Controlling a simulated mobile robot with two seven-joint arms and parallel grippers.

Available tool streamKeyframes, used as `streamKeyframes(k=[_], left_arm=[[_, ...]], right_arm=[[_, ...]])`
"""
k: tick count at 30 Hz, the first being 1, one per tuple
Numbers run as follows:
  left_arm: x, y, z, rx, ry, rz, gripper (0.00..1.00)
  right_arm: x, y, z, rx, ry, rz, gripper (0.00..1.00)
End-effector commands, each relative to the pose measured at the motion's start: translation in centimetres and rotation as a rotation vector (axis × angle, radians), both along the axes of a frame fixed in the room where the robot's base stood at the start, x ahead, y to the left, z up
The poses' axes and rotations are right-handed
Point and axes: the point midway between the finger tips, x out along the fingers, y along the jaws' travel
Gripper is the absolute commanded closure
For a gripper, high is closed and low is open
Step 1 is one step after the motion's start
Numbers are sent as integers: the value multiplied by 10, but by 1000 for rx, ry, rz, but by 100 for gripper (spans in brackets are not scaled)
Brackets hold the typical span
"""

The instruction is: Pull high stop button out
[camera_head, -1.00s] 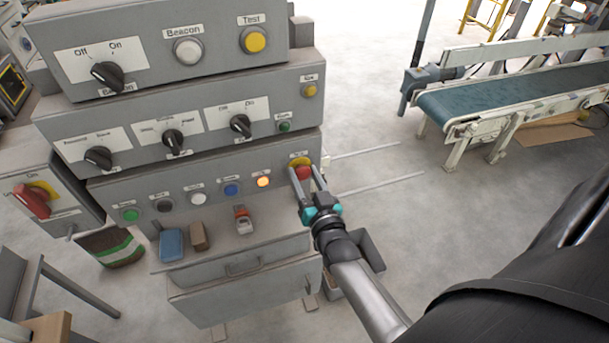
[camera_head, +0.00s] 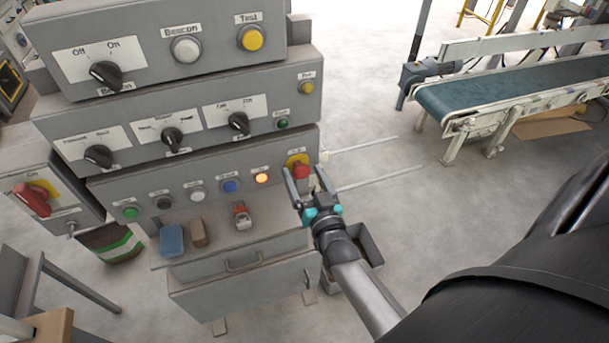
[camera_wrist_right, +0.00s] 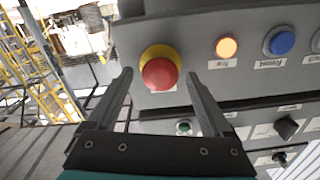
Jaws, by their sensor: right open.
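The red stop button (camera_head: 301,171) with its yellow collar sits at the right end of the lower panel row. In the right wrist view the red button (camera_wrist_right: 160,74) shows face-on, between and beyond the two fingertips. My right gripper (camera_head: 304,178) is open in front of it, with its fingers apart and pointing at the panel. In the right wrist view the open fingers (camera_wrist_right: 158,78) hold nothing, and I see no contact with the button. My left gripper is not in view.
A lit orange button (camera_head: 262,178) and a blue button (camera_head: 230,186) lie left of the stop button. A blue block (camera_head: 172,240) and a brown block (camera_head: 198,233) rest on the ledge below.

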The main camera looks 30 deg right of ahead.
Motion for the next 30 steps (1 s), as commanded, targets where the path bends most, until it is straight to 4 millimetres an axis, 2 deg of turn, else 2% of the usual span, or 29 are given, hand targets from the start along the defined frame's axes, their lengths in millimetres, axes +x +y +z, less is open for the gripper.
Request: streamKeyframes(k=[4,8,24,30], left_arm=[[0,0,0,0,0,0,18],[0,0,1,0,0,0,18],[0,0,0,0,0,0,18],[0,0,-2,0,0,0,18]], right_arm=[[-1,0,0,0,0,0,15],[-11,3,-1,0,2,0,15],[-108,26,-1,1,4,0,15],[-135,32,-1,1,3,0,15]])
